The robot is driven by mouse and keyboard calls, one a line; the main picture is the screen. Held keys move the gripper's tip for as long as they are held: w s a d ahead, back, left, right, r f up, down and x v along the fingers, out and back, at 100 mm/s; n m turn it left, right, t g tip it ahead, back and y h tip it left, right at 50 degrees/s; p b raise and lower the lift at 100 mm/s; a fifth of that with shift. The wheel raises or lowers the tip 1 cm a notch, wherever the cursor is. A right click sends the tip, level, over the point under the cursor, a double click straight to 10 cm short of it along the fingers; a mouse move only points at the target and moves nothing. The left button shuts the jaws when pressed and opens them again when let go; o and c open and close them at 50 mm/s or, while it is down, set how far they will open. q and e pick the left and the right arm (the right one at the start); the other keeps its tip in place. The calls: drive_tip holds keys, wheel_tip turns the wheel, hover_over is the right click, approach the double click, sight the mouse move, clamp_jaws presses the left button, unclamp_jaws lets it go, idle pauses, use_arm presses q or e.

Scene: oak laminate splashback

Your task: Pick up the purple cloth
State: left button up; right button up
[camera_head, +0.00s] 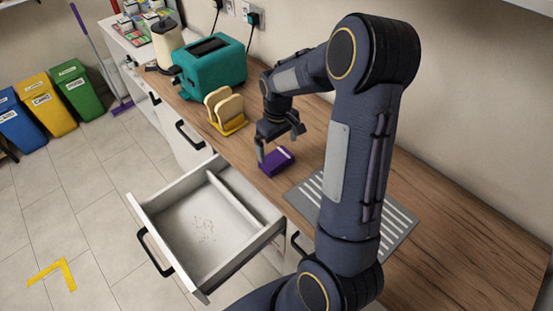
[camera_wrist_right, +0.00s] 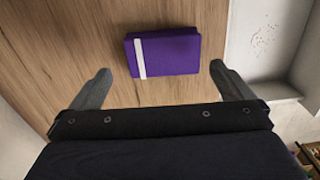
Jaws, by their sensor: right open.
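The purple cloth (camera_head: 277,161) lies folded flat on the wooden counter, near its front edge above the open drawer. It has a white stripe, seen clearly in the right wrist view, where the cloth (camera_wrist_right: 165,52) lies ahead of the fingertips and between their lines. My right gripper (camera_head: 279,146) is over the cloth in the head view, pointing down. In the right wrist view my right gripper (camera_wrist_right: 161,72) has its fingers wide apart with nothing between them. My left gripper is not in view.
A yellow rack with bread slices (camera_head: 226,112) and a teal toaster (camera_head: 212,66) stand left of my right gripper. A grey striped mat (camera_head: 398,222) lies to the right, partly behind my arm.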

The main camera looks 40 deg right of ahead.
sight(276, 157)
drive_tip(key=f, duration=0.2)
drive_tip(key=f+p, duration=0.1)
drive_tip(key=shift+w+a+f, duration=0.1)
drive_tip(key=shift+a+f, duration=0.1)
drive_tip(key=shift+f, duration=0.75)
drive_tip(key=c, duration=0.7)
drive_tip(key=shift+r, duration=0.15)
drive_tip(key=shift+w+r, duration=0.1)
drive_tip(key=shift+r, duration=0.2)
wheel_tip(276, 157, up, 2)
drive_tip(key=shift+r, duration=0.1)
drive_tip(key=a+r, duration=0.2)
drive_tip(key=s+a+r+b, duration=0.1)
drive_tip(key=a+r, duration=0.1)
drive_tip(key=r, duration=0.1)
drive_tip(key=shift+a, duration=0.15)
drive_tip(key=s+a+r+b, duration=0.2)
drive_tip(key=a+r, duration=0.3)
drive_tip(key=a, duration=0.4)
drive_tip(key=shift+s+a, duration=0.15)
drive_tip(key=shift+s, duration=0.1)
